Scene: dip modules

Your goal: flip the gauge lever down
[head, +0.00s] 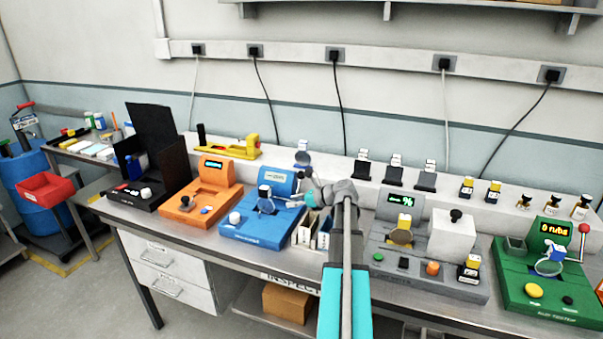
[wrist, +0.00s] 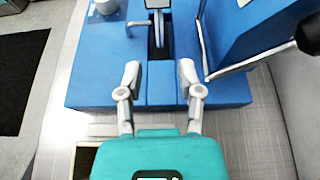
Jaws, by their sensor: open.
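The blue station (head: 255,232) stands on the bench left of centre, with a small screen on its raised back. In the wrist view the blue station (wrist: 85,88) fills the upper middle. A grey bar (wrist: 165,35) stands in its dark slot, with a dark-framed piece at the top edge. This may be the gauge lever; I cannot tell for certain. My gripper (wrist: 159,75) is open and empty, its fingers over the near edge of the blue body, apart from the bar. In the head view my gripper (head: 293,200) is at the station's right side.
An orange station (head: 200,208) stands to the left, and a grey station (head: 400,262) to the right. A green tester (head: 550,285) with a red-knobbed lever (head: 584,232) is at far right. Small open bins (head: 308,235) sit beside the blue station, under my arm.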

